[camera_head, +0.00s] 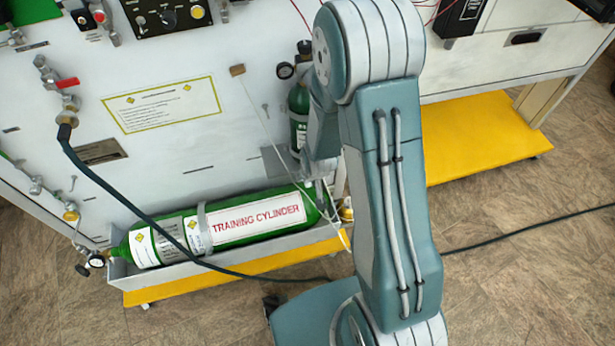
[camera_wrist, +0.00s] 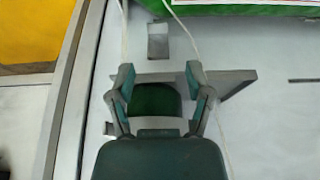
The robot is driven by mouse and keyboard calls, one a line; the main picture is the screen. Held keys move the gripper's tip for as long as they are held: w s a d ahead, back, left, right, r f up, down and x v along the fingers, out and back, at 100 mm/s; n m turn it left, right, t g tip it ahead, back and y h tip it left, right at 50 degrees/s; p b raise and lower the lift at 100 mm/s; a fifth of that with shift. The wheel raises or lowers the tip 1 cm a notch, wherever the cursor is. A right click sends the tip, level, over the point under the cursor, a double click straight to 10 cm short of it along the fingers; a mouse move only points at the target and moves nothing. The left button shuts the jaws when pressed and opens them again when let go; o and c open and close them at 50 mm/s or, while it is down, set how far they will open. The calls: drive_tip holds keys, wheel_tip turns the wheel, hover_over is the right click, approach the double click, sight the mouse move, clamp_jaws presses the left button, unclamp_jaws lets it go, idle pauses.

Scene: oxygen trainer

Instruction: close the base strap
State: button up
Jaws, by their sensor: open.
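I cannot tell for certain which part is the base strap. A thin pale cord or strap (camera_head: 262,115) runs from a small brown tag on the panel down past the lying cylinder; pale strands also show in the wrist view (camera_wrist: 193,40). A small upright green cylinder (camera_head: 298,98) stands against the panel, partly hidden by my arm. My gripper (camera_wrist: 160,76) is open, its fingers spread either side of a dark green rounded shape (camera_wrist: 157,98), with nothing visibly gripped. A grey bracket (camera_wrist: 233,86) lies beside the right finger, and a small grey block (camera_wrist: 158,42) lies beyond the fingertips.
A large green training cylinder (camera_head: 258,223) lies in a grey tray, with a grey band (camera_head: 203,222) around it. A dark hose (camera_head: 120,195) crosses in front of it. A yellow base (camera_head: 480,135) juts out right of my arm.

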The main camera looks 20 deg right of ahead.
drive_tip(key=shift+x, duration=1.15)
drive_tip(key=shift+w+d+f, duration=0.2)
drive_tip(key=shift+w+f, duration=0.05)
drive_tip(key=shift+f, duration=0.4)
drive_tip(key=shift+a, duration=0.1)
clamp_jaws()
